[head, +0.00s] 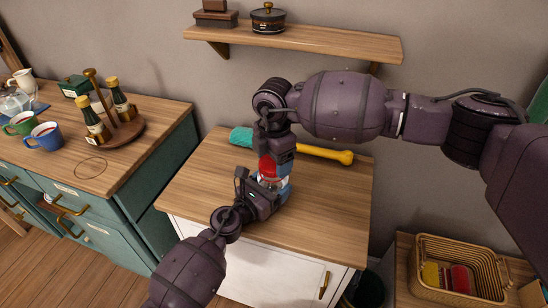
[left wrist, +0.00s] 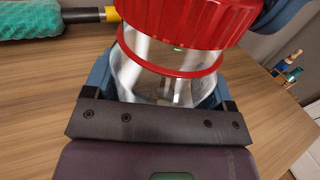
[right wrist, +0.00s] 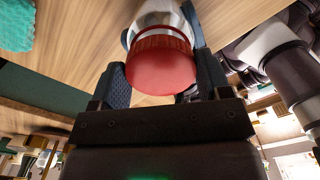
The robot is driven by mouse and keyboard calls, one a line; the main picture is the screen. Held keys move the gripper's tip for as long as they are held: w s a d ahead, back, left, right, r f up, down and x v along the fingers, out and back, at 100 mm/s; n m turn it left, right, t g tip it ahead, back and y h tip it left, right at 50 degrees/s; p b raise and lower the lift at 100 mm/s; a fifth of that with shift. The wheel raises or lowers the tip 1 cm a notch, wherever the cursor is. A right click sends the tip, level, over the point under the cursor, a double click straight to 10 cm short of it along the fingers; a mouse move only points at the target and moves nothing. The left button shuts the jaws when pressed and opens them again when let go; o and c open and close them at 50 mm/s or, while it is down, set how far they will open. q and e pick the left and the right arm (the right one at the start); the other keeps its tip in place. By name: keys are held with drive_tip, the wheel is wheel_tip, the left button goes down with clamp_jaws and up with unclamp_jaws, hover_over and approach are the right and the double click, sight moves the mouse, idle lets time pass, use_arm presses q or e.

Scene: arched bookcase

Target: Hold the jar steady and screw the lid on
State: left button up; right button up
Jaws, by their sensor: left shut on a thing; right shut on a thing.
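The clear glass jar (left wrist: 160,82) stands upright at the middle of the wooden counter, with a red ring round its neck. My left gripper (head: 272,183) is shut on the jar, its blue fingers on either side of the glass. The red lid (head: 267,167) is over the jar's mouth; it also shows in the left wrist view (left wrist: 190,22), with some clear neck between it and the ring. My right gripper (head: 275,156) points down from above and is shut on the lid (right wrist: 160,68). The grippers hide much of the jar in the head view.
A teal cloth-like roll (head: 241,137) and a yellow-handled tool (head: 327,153) lie behind the jar. A green cabinet at the left carries mugs (head: 45,137) and a bottle rack (head: 122,128). A wicker basket (head: 457,245) sits low at the right. The counter's front is clear.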

drive_tip(key=shift+f, duration=0.35)
use_arm(q)
drive_tip(key=c, duration=0.5)
drive_tip(key=shift+o, duration=0.2)
use_arm(e)
drive_tip(key=m, duration=0.4)
drive_tip(key=shift+m, duration=0.3)
drive_tip(key=m, duration=0.5)
drive_tip(key=shift+s, duration=0.15)
drive_tip(key=o, duration=0.9)
drive_tip(key=shift+r, duration=2.2)
drive_tip(key=shift+c, duration=0.5)
